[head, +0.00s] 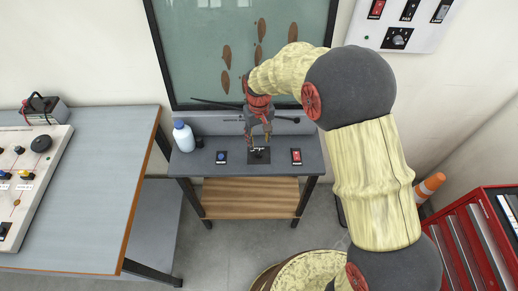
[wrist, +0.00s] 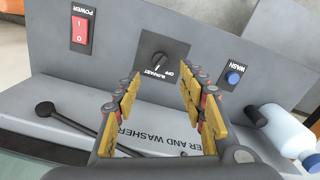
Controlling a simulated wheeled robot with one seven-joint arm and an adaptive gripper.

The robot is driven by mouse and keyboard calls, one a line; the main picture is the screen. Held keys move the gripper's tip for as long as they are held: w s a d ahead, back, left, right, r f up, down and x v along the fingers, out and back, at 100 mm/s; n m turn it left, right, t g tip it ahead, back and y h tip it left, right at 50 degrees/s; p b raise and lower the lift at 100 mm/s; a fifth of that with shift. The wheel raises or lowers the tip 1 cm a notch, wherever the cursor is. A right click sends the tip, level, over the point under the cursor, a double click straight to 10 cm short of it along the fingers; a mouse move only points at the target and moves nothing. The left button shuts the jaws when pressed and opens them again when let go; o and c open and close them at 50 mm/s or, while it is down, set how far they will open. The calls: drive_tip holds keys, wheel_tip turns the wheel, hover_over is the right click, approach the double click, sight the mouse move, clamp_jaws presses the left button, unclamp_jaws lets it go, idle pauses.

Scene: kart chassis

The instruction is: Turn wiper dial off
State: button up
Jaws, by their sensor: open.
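The wiper dial (wrist: 158,58) is a small black round knob with a white pointer line on a dark square plate, with OFF, SLOW and FAST lettering, seen upside down in the wrist view. The exact mark its pointer meets is hard to read. In the head view, the dial plate (head: 262,157) sits mid-bench, partly hidden by my gripper (head: 258,138). In the wrist view, my gripper (wrist: 163,90) is open, its yellow-padded fingers apart on either side of the dial and nearer the camera. Nothing is between the fingers, and no contact with the dial shows.
A red POWER rocker switch (wrist: 80,29) and a blue WASH button (wrist: 233,78) flank the dial. A white bottle (head: 183,137) stands at the bench's left end. The window (head: 205,60) with brown spots rises behind. A grey table (head: 85,200) is left.

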sight(259, 151)
wheel_tip(259, 151, down, 8)
drive_tip(key=shift+r+b, duration=0.2)
drive_tip(key=shift+b, duration=0.75)
clamp_jaws()
